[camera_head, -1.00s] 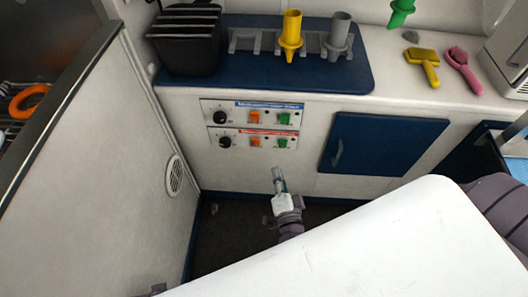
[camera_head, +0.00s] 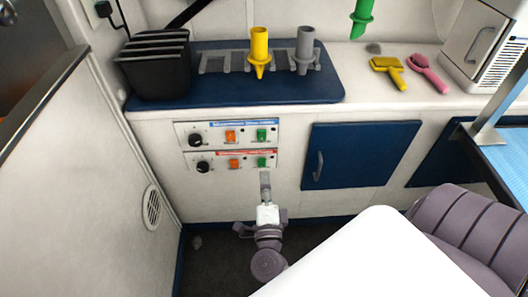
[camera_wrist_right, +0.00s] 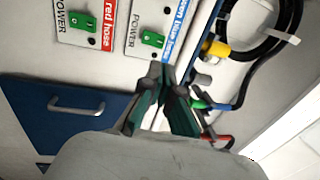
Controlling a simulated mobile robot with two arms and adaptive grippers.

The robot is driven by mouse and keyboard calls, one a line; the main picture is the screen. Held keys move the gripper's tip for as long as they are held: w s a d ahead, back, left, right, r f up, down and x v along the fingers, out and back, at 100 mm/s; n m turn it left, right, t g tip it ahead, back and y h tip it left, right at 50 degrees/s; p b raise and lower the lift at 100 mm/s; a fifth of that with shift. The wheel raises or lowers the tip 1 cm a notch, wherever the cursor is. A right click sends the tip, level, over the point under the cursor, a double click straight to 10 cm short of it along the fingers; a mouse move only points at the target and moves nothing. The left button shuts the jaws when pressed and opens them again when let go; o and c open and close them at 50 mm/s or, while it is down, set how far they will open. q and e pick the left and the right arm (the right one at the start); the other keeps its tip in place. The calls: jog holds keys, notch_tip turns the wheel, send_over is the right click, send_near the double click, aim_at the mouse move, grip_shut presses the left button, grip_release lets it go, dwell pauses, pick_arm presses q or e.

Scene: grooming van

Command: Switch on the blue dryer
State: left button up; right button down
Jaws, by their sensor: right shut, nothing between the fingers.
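The upper control panel (camera_head: 228,134) has a blue label, a black knob, an orange switch and a green switch (camera_head: 262,135). In the right wrist view its label partly reads "blue hose", beside a green switch (camera_wrist_right: 152,39) marked POWER. The lower panel (camera_head: 215,162) has a red label and the same controls; its green switch (camera_head: 262,162) also shows in the right wrist view (camera_wrist_right: 84,22). My right gripper (camera_head: 265,177) is shut and empty, its tip showing just below the lower panel's green switch. Contact cannot be told. My left gripper is not in view.
A blue cabinet door (camera_head: 360,155) with a handle is right of the panels. Above, the counter bears a black slotted bin (camera_head: 155,68), yellow (camera_head: 260,50) and grey (camera_head: 305,48) nozzles and brushes. Hoses and a yellow connector (camera_wrist_right: 216,50) show in the wrist view.

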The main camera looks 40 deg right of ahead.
aim_at(262, 134)
jog(key=x, duration=1.1)
jog(key=shift+w, duration=0.15)
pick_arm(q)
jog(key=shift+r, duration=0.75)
pick_arm(e)
jog(key=shift+w+d+r, duration=0.15)
jog(key=shift+w+d, duration=0.2)
jog(key=shift+w, duration=0.1)
